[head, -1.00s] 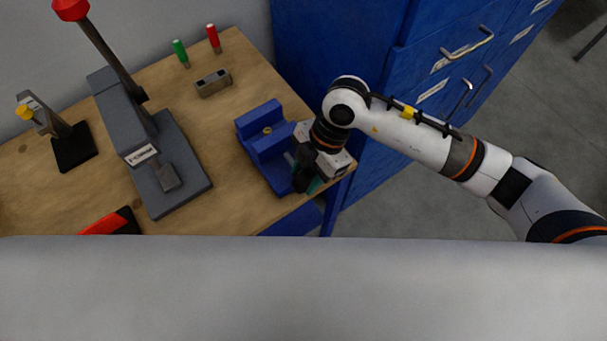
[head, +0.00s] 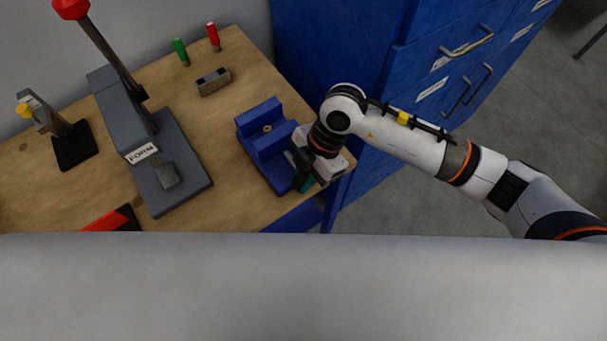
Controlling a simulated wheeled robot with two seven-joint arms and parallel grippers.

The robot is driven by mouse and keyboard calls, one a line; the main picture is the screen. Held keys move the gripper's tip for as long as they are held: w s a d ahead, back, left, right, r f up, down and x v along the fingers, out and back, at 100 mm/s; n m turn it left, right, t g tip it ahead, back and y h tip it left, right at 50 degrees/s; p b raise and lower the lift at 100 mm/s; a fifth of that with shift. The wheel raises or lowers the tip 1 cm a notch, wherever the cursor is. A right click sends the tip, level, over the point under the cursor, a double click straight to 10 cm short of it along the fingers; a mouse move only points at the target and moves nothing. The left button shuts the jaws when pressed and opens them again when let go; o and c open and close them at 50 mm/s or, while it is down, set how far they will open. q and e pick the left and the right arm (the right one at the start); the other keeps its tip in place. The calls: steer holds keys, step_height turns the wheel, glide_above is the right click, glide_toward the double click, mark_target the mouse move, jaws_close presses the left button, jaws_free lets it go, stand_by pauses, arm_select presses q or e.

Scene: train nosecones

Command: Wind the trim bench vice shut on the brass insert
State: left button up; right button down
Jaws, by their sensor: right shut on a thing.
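The blue bench vice (head: 262,145) stands near the right front corner of the wooden bench. The small brass insert (head: 267,128) shows as a ring between its jaws; I cannot tell whether both jaws touch it. My right gripper (head: 304,178) is at the vice's near right end, shut on the vice handle, which is mostly hidden by the gripper. A dark green part shows beneath the fingers. My left gripper is not in view.
A grey press labelled FORM (head: 165,170) with a red-knobbed lever stands left of the vice. Behind are a grey metal block (head: 213,82), a green plug gauge (head: 181,51) and a red one (head: 213,37). Blue drawer cabinets (head: 335,60) stand to the right.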

steer(key=g+y, duration=0.1)
steer(key=g+y+b, duration=0.1)
steer(key=y, duration=0.1)
steer(key=shift+w+d+g+y, duration=0.15)
steer(key=shift+d+g+y, duration=0.05)
steer(key=shift+g+y, duration=0.1)
steer(key=shift+w+r+g+y, duration=0.1)
steer(key=shift+r+g+y, duration=0.05)
steer(key=shift+g+y, duration=0.65)
steer(key=shift+b, duration=0.3)
steer(key=c, duration=1.3)
jaws_free()
